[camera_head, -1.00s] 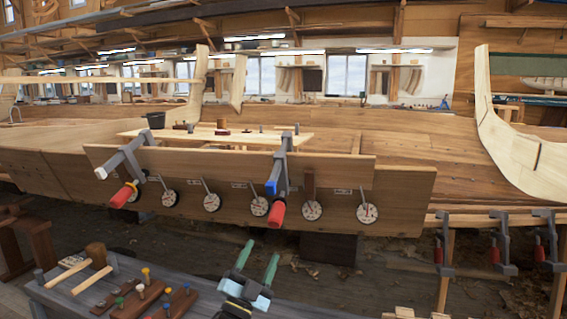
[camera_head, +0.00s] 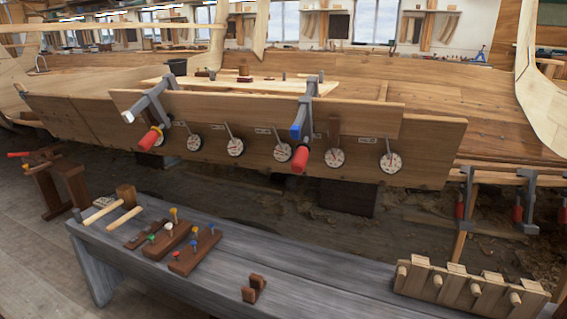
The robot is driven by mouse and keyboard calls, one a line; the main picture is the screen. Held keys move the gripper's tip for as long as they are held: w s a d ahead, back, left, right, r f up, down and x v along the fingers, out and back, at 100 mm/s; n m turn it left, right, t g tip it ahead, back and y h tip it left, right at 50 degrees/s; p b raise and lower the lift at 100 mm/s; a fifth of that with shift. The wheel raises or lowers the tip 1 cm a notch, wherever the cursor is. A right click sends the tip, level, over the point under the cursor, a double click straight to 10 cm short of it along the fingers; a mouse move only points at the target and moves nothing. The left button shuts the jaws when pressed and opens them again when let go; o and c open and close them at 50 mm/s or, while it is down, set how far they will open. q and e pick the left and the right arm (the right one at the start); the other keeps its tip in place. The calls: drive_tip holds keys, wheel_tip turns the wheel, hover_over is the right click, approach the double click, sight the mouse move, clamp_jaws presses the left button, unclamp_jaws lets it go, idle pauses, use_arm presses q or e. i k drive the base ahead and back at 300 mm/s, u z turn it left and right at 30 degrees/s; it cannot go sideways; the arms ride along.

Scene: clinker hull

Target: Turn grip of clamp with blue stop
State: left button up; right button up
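The clamp with the blue stop (camera_head: 296,132) sits over the upper edge of the hull planks, right of the middle of the view. Its grey bar (camera_head: 309,100) reaches up past the plank edge. Its red grip (camera_head: 300,160) hangs at the lower end in front of the plank. Neither of my grippers is in view.
Several round dials (camera_head: 336,159) with pointers line the plank. A grey bench (camera_head: 330,276) stands in front, with mallets, pegged wooden blocks (camera_head: 196,250), a small brown block (camera_head: 253,288) and a wooden rack (camera_head: 470,289). More clamps (camera_head: 466,201) hang at the right.

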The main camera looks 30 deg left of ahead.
sight(299, 162)
drive_tip(key=u, duration=1)
drive_tip(key=i, duration=0.35)
drive_tip(key=z, duration=1.15)
